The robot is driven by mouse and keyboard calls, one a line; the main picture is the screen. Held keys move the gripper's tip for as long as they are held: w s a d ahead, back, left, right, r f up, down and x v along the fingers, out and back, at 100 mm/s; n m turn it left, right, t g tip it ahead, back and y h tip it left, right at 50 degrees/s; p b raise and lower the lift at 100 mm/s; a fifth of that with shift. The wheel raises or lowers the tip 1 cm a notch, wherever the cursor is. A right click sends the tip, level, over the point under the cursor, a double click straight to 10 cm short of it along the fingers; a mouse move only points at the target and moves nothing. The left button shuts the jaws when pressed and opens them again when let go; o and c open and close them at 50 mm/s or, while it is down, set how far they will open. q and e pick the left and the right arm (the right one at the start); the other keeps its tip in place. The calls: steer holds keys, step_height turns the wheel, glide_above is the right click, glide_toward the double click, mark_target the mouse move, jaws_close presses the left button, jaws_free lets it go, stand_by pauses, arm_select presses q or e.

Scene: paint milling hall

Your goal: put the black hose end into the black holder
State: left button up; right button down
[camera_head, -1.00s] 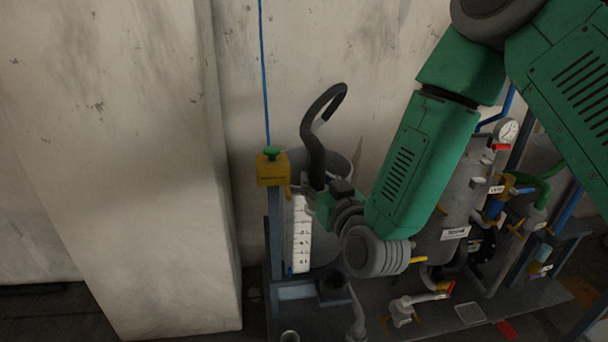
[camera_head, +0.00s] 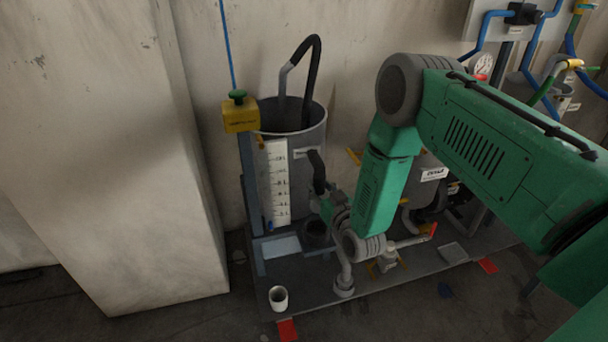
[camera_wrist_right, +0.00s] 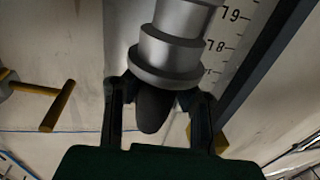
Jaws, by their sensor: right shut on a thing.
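My right gripper (camera_head: 322,198) is shut on the black hose end (camera_head: 317,170), in front of the grey tank. In the right wrist view the fingers stand on both sides of a dark rounded piece (camera_wrist_right: 154,108), with a stepped grey fitting (camera_wrist_right: 172,45) above it. A black hose (camera_head: 314,65) with a greyer leg arches over the tank's open top; I cannot tell how it joins the held end. The black holder (camera_head: 316,231), a round open cup, sits low in front of the tank, below and slightly left of the gripper. My left gripper is not in view.
The grey tank (camera_head: 310,140) carries a white scale strip (camera_head: 278,185). A blue-grey post with a yellow box (camera_head: 240,116) and green knob stands left of it. A pale cup (camera_head: 278,298) stands at the platform's front left. Pipe fittings (camera_head: 388,258) lie right of the holder.

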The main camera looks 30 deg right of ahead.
steer(key=shift+d+f, duration=0.15)
steer(key=shift+f, duration=0.25)
steer(key=shift+a+f+b, duration=0.15)
steer(key=shift+a+b, duration=0.25)
steer(key=shift+a, duration=0.35)
steer(key=shift+a+f, duration=0.1)
steer(key=shift+f, duration=0.15)
steer(key=f+b, duration=0.1)
steer(key=d+f+b, duration=0.1)
steer(key=f+b, duration=0.1)
steer(key=shift+d+f, duration=0.25)
steer(key=shift+f, duration=0.05)
steer(key=shift+a+r, duration=0.25)
steer(key=shift+a, duration=0.3)
steer(key=shift+d+f, duration=0.2)
steer(key=shift+d, duration=0.25)
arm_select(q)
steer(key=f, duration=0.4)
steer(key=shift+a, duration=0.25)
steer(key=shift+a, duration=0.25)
arm_select(e)
steer(key=shift+a+r, duration=0.1)
steer(key=shift+a, duration=0.2)
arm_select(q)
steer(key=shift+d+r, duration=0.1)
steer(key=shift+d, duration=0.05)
arm_select(e)
steer(key=shift+d, duration=0.3)
